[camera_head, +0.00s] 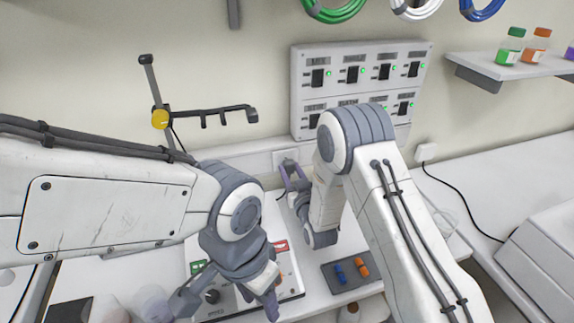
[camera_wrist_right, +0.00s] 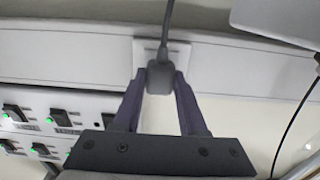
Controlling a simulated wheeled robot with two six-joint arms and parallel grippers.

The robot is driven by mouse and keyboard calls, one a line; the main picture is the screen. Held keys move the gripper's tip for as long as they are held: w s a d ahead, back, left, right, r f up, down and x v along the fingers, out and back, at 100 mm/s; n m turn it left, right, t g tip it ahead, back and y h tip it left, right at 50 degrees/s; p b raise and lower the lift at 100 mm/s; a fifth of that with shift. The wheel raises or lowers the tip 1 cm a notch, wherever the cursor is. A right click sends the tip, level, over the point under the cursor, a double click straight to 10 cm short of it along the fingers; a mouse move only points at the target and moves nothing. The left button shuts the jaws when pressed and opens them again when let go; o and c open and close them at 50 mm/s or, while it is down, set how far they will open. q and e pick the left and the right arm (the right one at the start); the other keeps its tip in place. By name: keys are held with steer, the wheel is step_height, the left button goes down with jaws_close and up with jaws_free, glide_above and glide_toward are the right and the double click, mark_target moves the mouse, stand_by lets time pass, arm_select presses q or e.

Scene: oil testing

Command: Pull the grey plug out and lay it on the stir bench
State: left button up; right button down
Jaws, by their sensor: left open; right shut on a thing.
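The grey plug (camera_wrist_right: 160,78) sits between the purple fingers of my right gripper (camera_wrist_right: 160,85), which is shut on it. Its dark cord runs up in the right wrist view. A white wall socket plate (camera_wrist_right: 145,50) is right behind the plug; I cannot tell whether the plug is seated in it. In the head view my right gripper (camera_head: 291,176) is at the wall by the socket plate (camera_head: 280,155). My left gripper (camera_head: 230,303) is open and empty above a white unit (camera_head: 291,283) with a black knob and red and green labels, which looks like the stir bench.
A wall panel of black switches with green lights (camera_head: 360,78) is above the socket. A dark tray (camera_head: 352,274) with blue and orange pieces lies right of the white unit. A shelf (camera_head: 515,65) holds bottles.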

mark_target(290, 170)
steer(key=shift+b+v, duration=0.3)
steer(key=shift+v, duration=2.05)
